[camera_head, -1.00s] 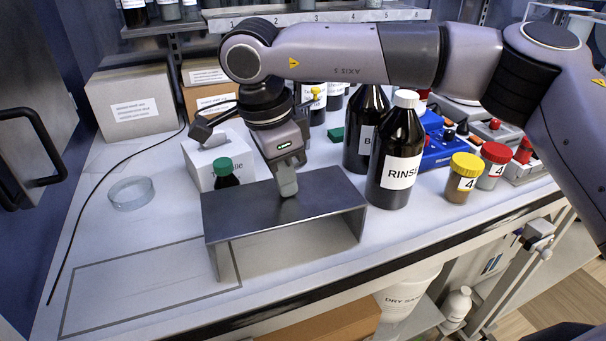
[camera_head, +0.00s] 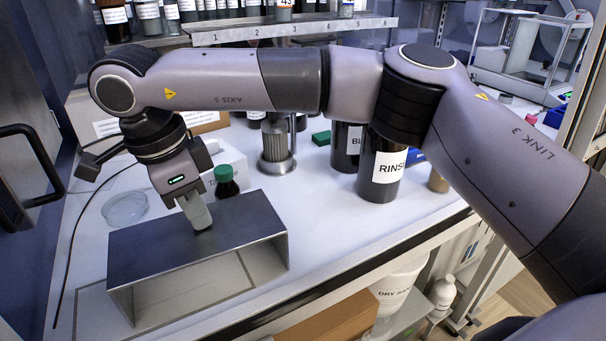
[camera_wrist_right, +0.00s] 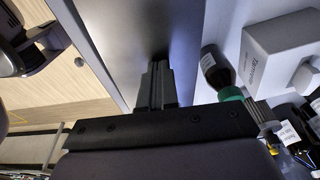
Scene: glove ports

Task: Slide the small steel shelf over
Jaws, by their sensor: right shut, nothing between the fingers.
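The small steel shelf (camera_head: 190,240), a grey open-fronted bridge, stands on the white bench near its front left. It stands over much of a dark outlined rectangle (camera_head: 88,305) on the bench top. Whether the tips touch the steel is hard to tell. In the right wrist view the shelf's grey plate (camera_wrist_right: 125,40) lies just beyond the shut fingers (camera_wrist_right: 157,88). My left gripper is not in view.
A green-capped dark bottle (camera_head: 226,183) stands close behind the shelf. A glass dish (camera_head: 125,208) lies behind its left part. Dark bottles, one labelled RINSE (camera_head: 381,165), stand to the right. The bench right of the shelf is clear.

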